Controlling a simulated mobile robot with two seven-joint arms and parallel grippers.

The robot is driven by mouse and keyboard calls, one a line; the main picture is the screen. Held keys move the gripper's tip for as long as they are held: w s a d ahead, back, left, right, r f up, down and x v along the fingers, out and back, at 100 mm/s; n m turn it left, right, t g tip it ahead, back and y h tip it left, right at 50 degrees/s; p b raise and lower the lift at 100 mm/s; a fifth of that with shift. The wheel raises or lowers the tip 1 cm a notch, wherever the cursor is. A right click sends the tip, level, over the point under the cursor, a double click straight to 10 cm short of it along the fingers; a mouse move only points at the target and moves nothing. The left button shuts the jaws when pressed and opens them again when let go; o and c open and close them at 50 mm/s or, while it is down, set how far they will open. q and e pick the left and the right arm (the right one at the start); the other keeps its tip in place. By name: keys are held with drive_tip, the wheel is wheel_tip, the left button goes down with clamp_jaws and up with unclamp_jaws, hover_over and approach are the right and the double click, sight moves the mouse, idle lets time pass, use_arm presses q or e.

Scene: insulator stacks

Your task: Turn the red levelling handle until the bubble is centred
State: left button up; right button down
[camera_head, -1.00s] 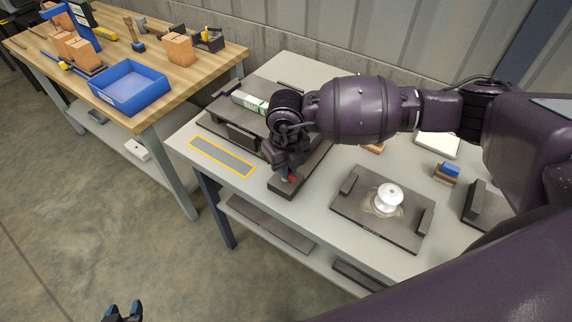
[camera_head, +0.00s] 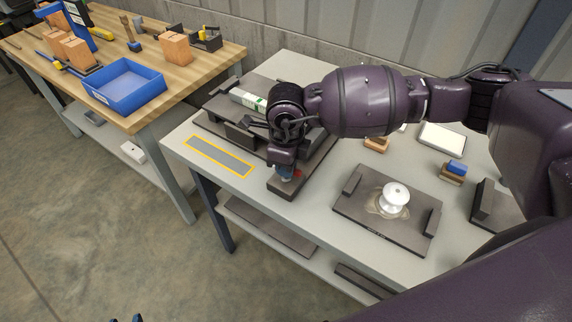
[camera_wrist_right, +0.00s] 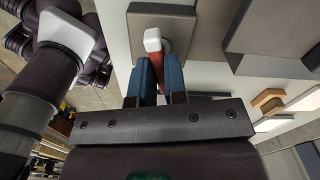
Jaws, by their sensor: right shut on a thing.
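The red levelling handle (camera_wrist_right: 155,67) has a white end and stands on a dark block (camera_head: 284,190) at the bench's front edge. My right gripper (camera_head: 285,174) comes down on it from above; in the right wrist view its blue fingers (camera_wrist_right: 158,72) are shut around the handle. A white and green cylinder (camera_head: 247,99), perhaps the level, lies on the dark raised platform (camera_head: 222,108) behind. My arm partly hides the platform. No bubble can be made out. Only the tips of my left gripper (camera_head: 128,320) show at the bottom edge, apart and away from the bench.
A yellow-edged grey strip (camera_head: 219,156) lies left of the handle block. To the right is a dark tray (camera_head: 362,207) with a white insulator (camera_head: 395,196). Blue and wooden blocks (camera_head: 454,171) stand farther right. A wooden table with a blue bin (camera_head: 124,89) stands left.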

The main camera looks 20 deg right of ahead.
drive_tip(key=shift+w+r+n, duration=0.1)
drive_tip(key=shift+r+n, duration=0.05)
drive_tip(key=shift+n, duration=0.25)
drive_tip(key=c, duration=1.2)
unclamp_jaws()
drive_tip(key=shift+o, duration=0.2)
wheel_tip(320, 180, up, 11)
drive_tip(key=shift+f, duration=0.2)
